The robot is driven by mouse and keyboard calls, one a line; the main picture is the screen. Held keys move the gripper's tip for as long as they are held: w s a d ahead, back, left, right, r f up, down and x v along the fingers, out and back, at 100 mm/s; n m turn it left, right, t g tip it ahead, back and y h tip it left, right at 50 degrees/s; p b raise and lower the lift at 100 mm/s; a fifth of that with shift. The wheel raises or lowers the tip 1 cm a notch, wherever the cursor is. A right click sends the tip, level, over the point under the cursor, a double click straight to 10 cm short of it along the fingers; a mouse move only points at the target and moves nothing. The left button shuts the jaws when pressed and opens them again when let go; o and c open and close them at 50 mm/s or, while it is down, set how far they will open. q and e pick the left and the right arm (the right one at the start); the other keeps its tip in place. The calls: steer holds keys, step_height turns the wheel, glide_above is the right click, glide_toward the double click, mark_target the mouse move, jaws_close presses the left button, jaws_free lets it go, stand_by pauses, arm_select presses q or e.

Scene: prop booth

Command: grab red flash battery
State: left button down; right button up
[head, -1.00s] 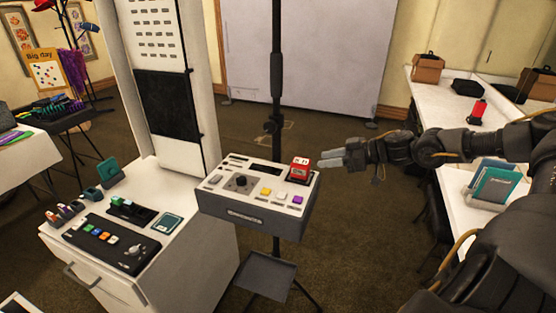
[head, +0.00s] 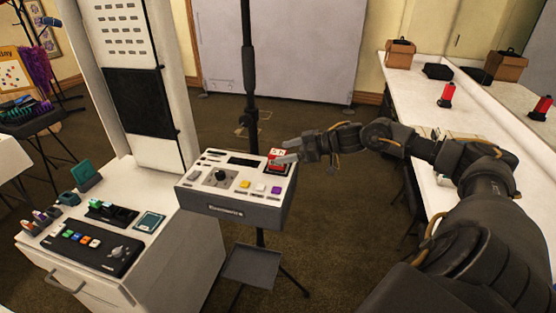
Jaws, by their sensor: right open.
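The red flash battery (head: 277,158) is a small red block with a pale top. It stands upright at the back right of the grey-white control box (head: 237,212), which is mounted on a black stand. My right gripper (head: 284,152) is open, with its pale fingers reaching in from the right at the battery. The fingers partly overlap the battery in the picture; I cannot tell whether they touch it. My left gripper is not in view.
A white cabinet (head: 62,266) with a black button panel (head: 83,246) and small devices stands at the left. The stand's black pole (head: 249,70) rises behind the control box. A white counter (head: 420,100) runs along the right.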

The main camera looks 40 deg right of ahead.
mark_target(277, 152)
steer(key=shift+w, duration=0.15)
steer(key=shift+w+a+p, duration=0.25)
steer(key=shift+p, duration=0.2)
steer(key=p+x, duration=0.1)
steer(key=x, duration=0.2)
steer(key=shift+w+a+f+p, duration=0.1)
steer(key=shift+w+a+p, duration=0.05)
steer(key=shift+p, duration=0.15)
steer(key=shift+w+a+f, duration=0.2)
steer(key=shift+w+f, duration=0.1)
steer(key=shift+w, duration=0.05)
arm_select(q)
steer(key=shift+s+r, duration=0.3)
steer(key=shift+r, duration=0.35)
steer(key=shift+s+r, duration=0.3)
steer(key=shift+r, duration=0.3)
arm_select(e)
steer(key=shift+s, duration=0.15)
steer(key=c, duration=1.3)
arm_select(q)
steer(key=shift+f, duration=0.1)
arm_select(e)
steer(key=shift+r, duration=0.15)
